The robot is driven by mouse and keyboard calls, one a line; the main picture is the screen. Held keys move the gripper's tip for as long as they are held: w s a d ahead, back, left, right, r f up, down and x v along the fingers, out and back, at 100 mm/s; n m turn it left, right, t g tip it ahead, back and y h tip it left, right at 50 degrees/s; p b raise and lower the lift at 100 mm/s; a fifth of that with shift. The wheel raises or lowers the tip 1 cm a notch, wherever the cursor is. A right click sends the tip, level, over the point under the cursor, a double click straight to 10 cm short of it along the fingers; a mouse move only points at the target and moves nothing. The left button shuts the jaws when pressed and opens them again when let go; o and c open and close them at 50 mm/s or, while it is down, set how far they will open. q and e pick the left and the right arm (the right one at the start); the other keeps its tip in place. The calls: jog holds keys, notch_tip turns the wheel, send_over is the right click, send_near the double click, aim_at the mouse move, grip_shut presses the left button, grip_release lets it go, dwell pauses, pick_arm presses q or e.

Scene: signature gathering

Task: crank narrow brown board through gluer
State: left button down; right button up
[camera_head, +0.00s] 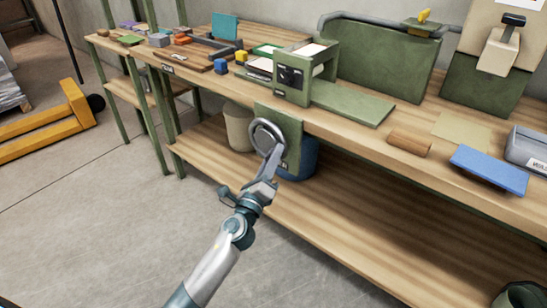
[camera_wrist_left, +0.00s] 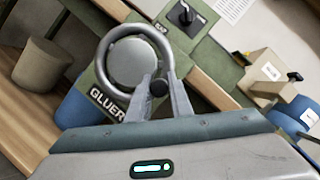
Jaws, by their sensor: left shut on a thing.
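The green gluer (camera_head: 292,82) stands on the bench, with a flat green plate (camera_head: 352,104) to its right. Its crank wheel (camera_head: 256,128), a grey ring, is on a green panel hanging at the bench's front edge. It also shows in the left wrist view (camera_wrist_left: 104,58), beside the label "GLUER". My left gripper (camera_head: 270,160) is at the wheel's lower right, its fingers shut on the dark crank knob (camera_wrist_left: 158,88). A short brown piece (camera_head: 410,141) lies right of the plate; I cannot tell if it is the narrow board. My right gripper is out of view.
A tan sheet (camera_head: 461,130), a blue board (camera_head: 489,170) and a grey bin (camera_head: 527,150) lie toward the bench's right. A blue bin (camera_head: 302,160) and a beige bin (camera_head: 238,127) stand under the bench. The floor in front is clear.

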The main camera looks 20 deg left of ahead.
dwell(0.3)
pick_arm(q)
jog(key=c, duration=1.6)
grip_release()
jog(key=shift+s+f, duration=0.1)
jog(key=shift+s, duration=0.05)
